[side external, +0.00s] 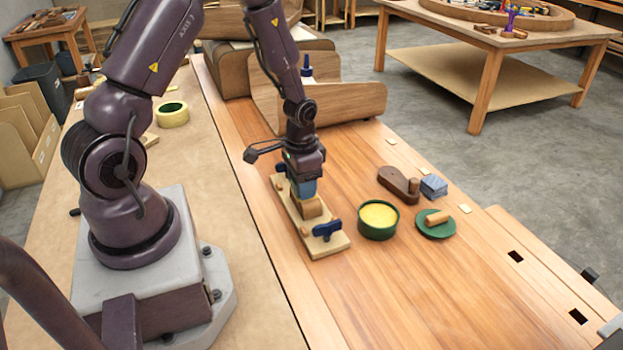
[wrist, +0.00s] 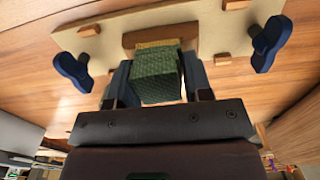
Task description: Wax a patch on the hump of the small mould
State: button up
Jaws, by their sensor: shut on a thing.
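The small mould (side external: 334,245) is a pale board on the bench with a raised wooden hump (side external: 311,207). The hump also shows as a brown block in the wrist view (wrist: 130,40). My gripper (wrist: 157,75) is shut on a green, cloth-textured block (wrist: 156,88) with a yellowish far face. In the side view my gripper (side external: 304,188) is over the board, right at the hump. The block's far face is close against the hump; whether it touches I cannot tell. The block is mostly hidden in the side view.
A blue clamp (side external: 327,229) holds the board's near end; the wrist view shows a blue clamp at each end. An open green tin of yellow wax (side external: 378,216), its lid (side external: 436,226), a blue block (side external: 433,187) and a brown plane-like tool (side external: 397,183) stand to the right.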

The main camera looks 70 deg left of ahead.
jog(key=shift+s, duration=1.05)
jog(key=shift+w, duration=3.1)
notch_tip(320, 180, up, 8)
jog(key=shift+s, duration=0.1)
